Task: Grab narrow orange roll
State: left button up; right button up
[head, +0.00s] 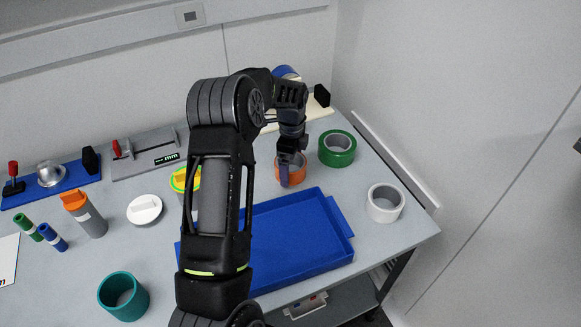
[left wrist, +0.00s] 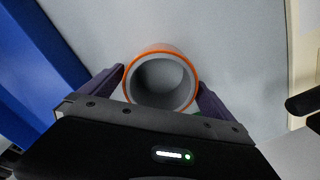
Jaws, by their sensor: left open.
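The narrow orange roll (head: 297,177) stands on the grey table just behind the blue tray, partly hidden by my left gripper in the head view. My left gripper (head: 287,172) points down over it. In the left wrist view the orange roll (left wrist: 161,79) shows its orange rim and grey inner core. The fingers of my left gripper (left wrist: 162,92) are open, one on each side of the roll. I cannot tell whether they touch it. My right gripper is not in view.
A blue tray (head: 343,243) lies in front of the roll. A green roll (head: 337,149) stands close on its right, and a white roll (head: 385,203) is nearer the right edge. A white lid (head: 145,209) and a teal cup (head: 123,297) are at left.

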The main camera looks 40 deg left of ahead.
pick_arm(q)
jog(key=c, duration=1.3)
